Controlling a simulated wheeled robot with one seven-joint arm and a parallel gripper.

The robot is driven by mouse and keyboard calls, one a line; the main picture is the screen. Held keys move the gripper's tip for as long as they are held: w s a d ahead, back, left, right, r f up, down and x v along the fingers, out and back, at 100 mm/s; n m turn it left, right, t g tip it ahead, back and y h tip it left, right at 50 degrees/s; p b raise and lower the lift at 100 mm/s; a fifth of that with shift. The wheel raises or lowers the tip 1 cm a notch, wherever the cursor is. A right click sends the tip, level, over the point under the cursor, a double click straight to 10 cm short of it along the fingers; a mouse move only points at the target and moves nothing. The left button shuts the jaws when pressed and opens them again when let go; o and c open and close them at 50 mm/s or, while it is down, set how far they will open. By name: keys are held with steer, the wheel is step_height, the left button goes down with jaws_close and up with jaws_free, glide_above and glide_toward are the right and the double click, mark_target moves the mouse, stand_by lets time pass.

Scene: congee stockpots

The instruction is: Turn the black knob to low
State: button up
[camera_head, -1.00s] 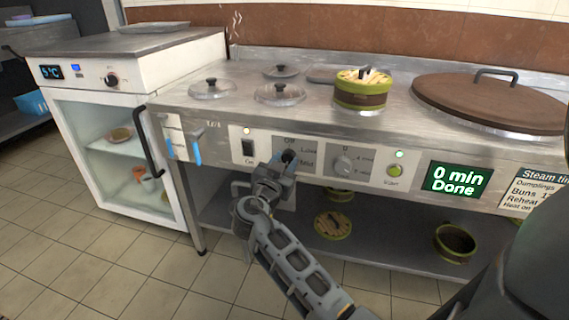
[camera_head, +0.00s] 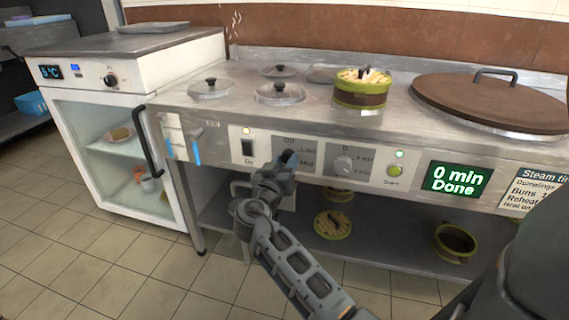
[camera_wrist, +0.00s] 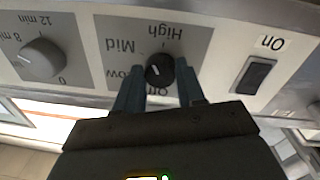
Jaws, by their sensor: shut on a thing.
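The black knob (camera_wrist: 160,70) is on a grey dial plate (camera_wrist: 108,28) marked Off, Low, Mid and High, which appears upside down in the wrist view. My gripper (camera_wrist: 160,82) has one finger on each side of the knob and is shut on it. In the head view my gripper (camera_head: 289,160) is against the front panel and mostly hides the knob. The Off label is partly covered by the gripper and knob in the wrist view. I cannot tell clearly which label the knob's mark points to.
A grey timer knob (camera_head: 343,164) and a green start button (camera_head: 394,171) are right of the black knob. A black on switch (camera_head: 248,148) is to its left. The display (camera_head: 456,179) reads 0 min Done. A steamer basket (camera_head: 360,92) stands on the counter.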

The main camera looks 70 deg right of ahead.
steer(key=n+p, duration=0.1)
steer(key=n, duration=0.3)
steer(key=shift+s+n, duration=0.1)
steer(key=shift+n, duration=0.3)
steer(key=n+p, duration=0.2)
steer(key=n, duration=0.2)
steer(key=shift+r+n+t, duration=0.15)
steer(key=shift+n+t, duration=0.15)
steer(key=shift+n, duration=0.1)
steer(key=n+p, duration=0.3)
steer(key=n, duration=0.2)
steer(key=shift+s+r+n+p, duration=0.1)
steer(key=shift+n+p, duration=0.2)
steer(key=shift+p, duration=0.1)
steer(key=shift+n+t+p, duration=0.4)
steer(key=shift+n+p, duration=0.7)
steer(key=shift+n, duration=0.9)
steer(key=o, duration=1)
steer(key=shift+o, duration=0.2)
steer(key=shift+a, duration=0.1)
